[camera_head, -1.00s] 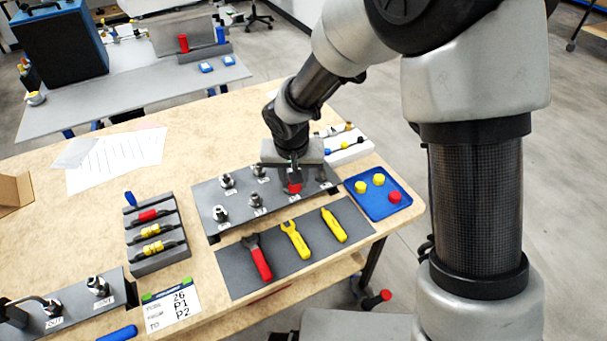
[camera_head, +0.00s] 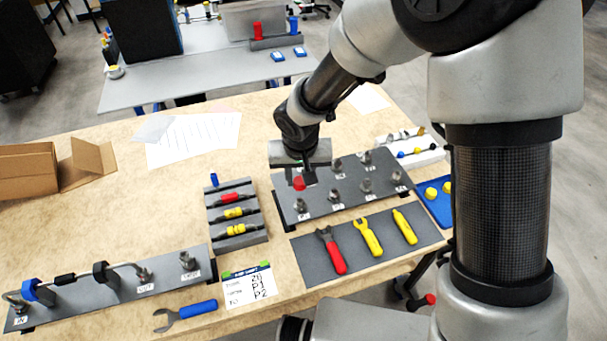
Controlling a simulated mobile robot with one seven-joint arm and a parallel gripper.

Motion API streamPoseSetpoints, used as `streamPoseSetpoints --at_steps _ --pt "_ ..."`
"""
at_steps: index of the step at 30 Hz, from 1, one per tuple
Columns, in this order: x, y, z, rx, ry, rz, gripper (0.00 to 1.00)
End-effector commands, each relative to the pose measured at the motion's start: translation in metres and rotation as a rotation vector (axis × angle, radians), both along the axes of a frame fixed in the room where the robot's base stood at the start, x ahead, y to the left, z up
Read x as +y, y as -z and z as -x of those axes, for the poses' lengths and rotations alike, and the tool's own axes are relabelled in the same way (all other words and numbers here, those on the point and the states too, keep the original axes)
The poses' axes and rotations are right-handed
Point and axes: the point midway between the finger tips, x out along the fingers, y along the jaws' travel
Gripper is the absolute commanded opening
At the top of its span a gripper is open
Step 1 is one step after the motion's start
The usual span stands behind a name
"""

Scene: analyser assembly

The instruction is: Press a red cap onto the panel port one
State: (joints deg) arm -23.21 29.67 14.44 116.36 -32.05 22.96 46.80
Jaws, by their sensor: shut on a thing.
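My gripper (camera_head: 299,176) is shut on a red cap (camera_head: 299,184), which shows just below the fingers. The grey panel (camera_head: 322,207) lies on the table under it, with several upright metal ports and small white labels that are too small to read surely. The cap is over the panel's left end, just behind the front-left port (camera_head: 301,205) in the picture. It looks apart from that port, but its height is hard to tell. The gripper may hide a port behind it. The blue tray (camera_head: 441,212) at the right holds yellow caps (camera_head: 431,193); my arm hides part of it.
A dark mat (camera_head: 310,259) with red and yellow tools lies in front of the panel. A second panel (camera_head: 119,302) with piping lies front left, near a blue wrench (camera_head: 185,315).

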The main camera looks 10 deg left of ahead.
Motion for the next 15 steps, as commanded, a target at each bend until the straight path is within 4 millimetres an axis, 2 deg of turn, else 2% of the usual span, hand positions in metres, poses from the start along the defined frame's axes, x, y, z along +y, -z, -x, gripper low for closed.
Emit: streamPoseSetpoints --at_steps 8,15 --pt "0.000 0.009 0.001 0.001 -0.001 0.001 0.07" --pt "0.000 0.025 0.001 0.002 -0.002 0.001 0.07"
